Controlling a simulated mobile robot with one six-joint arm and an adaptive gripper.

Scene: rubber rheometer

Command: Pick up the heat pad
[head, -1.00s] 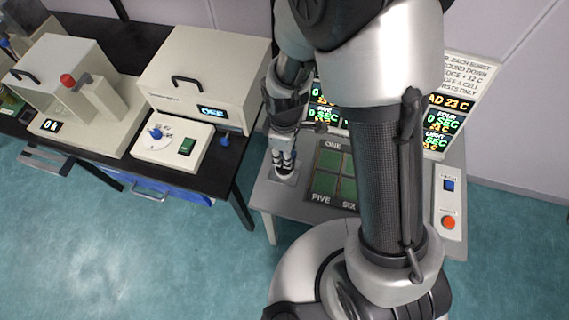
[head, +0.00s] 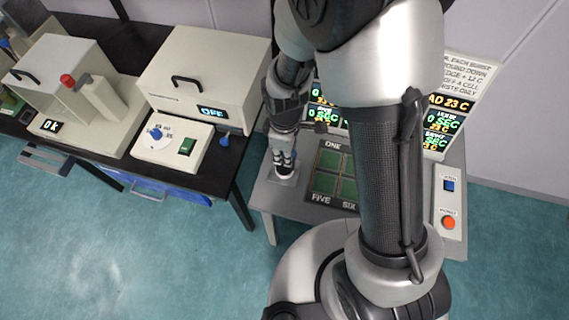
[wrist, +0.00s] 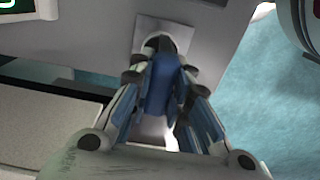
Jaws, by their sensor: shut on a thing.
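My gripper (head: 284,166) reaches down at the left side of the grey table with the green cells. In the wrist view my gripper (wrist: 162,80) is shut on a blue upright part, which I take to be the heat pad (wrist: 158,88). Its lower end is near a pale square plate (wrist: 147,28) on the grey surface. In the head view the fingers hide the pad, and the pale plate (head: 285,179) shows just under them. I cannot tell whether the pad touches the plate.
The green cell panel (head: 327,172) lies right of my gripper, with display screens (head: 446,122) behind. A box with blue (head: 448,185) and orange buttons is at the table's right. A black bench (head: 220,165) with cream machines (head: 205,75) stands left, across a gap.

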